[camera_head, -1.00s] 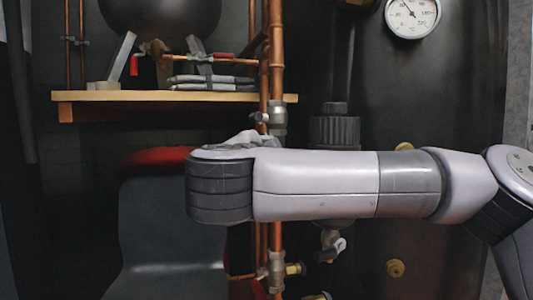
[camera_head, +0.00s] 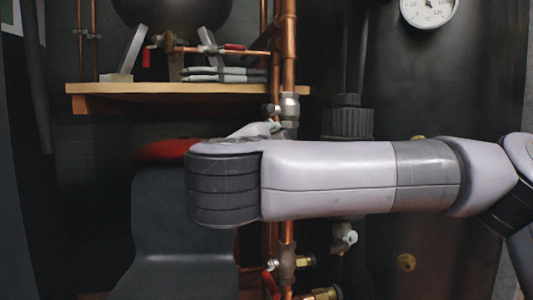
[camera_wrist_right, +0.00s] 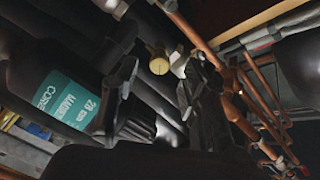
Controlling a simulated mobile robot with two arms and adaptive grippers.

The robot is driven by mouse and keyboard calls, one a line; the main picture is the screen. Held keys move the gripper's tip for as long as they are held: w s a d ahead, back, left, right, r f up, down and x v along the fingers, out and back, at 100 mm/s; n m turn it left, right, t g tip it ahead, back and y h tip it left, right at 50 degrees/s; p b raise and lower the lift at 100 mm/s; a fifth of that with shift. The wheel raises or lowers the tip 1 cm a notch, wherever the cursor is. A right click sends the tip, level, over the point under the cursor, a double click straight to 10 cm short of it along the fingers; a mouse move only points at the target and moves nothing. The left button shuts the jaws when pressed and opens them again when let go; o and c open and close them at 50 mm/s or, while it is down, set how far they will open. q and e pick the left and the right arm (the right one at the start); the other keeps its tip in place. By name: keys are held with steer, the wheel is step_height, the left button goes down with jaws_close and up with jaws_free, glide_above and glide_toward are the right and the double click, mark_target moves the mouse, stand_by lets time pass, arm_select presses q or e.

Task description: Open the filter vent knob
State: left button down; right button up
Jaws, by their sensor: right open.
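The filter is a black cylinder with a teal label (camera_wrist_right: 70,103) at the left of the right wrist view, with a ribbed black cap (camera_wrist_right: 139,123). In the head view a ribbed dark cap (camera_head: 347,122) shows just above my right arm; its body is hidden behind the arm. I cannot tell a separate vent knob apart on it. My right gripper (camera_wrist_right: 155,92) is open, with its dark fingers spread near the ribbed cap; I cannot tell whether they touch it. In the head view the right gripper is hidden behind my arm. My left gripper is not in view.
Vertical copper pipes (camera_head: 288,55) with valves stand left of the filter. A wooden shelf (camera_head: 180,88) is at the upper left, above a grey and red object (camera_head: 170,230). A dark tank with a gauge (camera_head: 429,8) is at right. A brass fitting (camera_wrist_right: 159,66) sits beyond the fingers.

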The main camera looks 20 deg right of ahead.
steer(key=v, duration=0.9)
steer(key=shift+s, duration=0.3)
steer(key=shift+a+f, duration=0.1)
steer(key=shift+a, duration=0.05)
